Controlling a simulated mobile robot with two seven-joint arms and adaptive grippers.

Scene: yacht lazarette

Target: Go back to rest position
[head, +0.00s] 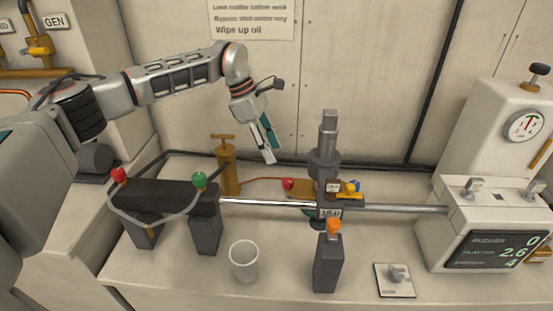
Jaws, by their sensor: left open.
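My left gripper (269,149) hangs in the upper middle of the head view, at the end of my left arm, which comes in from the left. Its fingers point down and it is open, with nothing seen between them. It is in front of the back wall, apart from the bench-top things below. My right gripper is not in view.
A grey ram with a steel rod (265,202) spans the bench. A clear cup (244,262) stands at the front. A brass pump (227,167) stands at the back. A display box (490,225) and gauge housing (505,125) are at right. A small switch plate (395,281) lies in front.

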